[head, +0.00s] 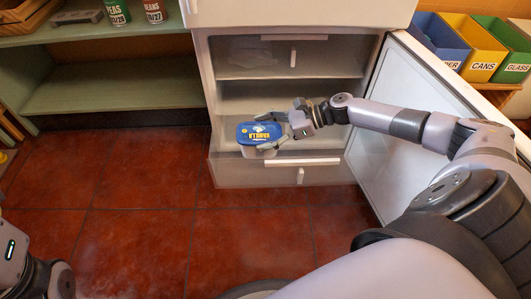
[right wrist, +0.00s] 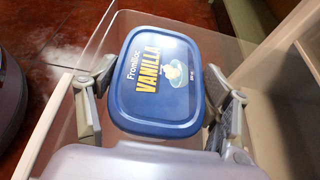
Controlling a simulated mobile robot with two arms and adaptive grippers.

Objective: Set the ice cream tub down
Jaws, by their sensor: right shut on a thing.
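The ice cream tub (head: 258,134) has a blue lid reading "VANILLA" and a pale body. My right gripper (head: 272,132) is shut on it, with a finger on either side. In the right wrist view the blue lid of the tub (right wrist: 150,110) faces the camera and looks level, between the fingers of my right gripper (right wrist: 158,98). A clear freezer drawer (right wrist: 85,65) shows beneath and around the tub; whether the tub touches it I cannot tell. Only links of my left arm show at the lower left of the head view; its gripper is out of sight.
The freezer (head: 290,20) stands open, its door (head: 400,130) swung out to the right. A green shelf (head: 110,92) is at the left, with cans on top. Blue, yellow and green bins (head: 480,52) stand at the right. The red tile floor (head: 130,230) is clear.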

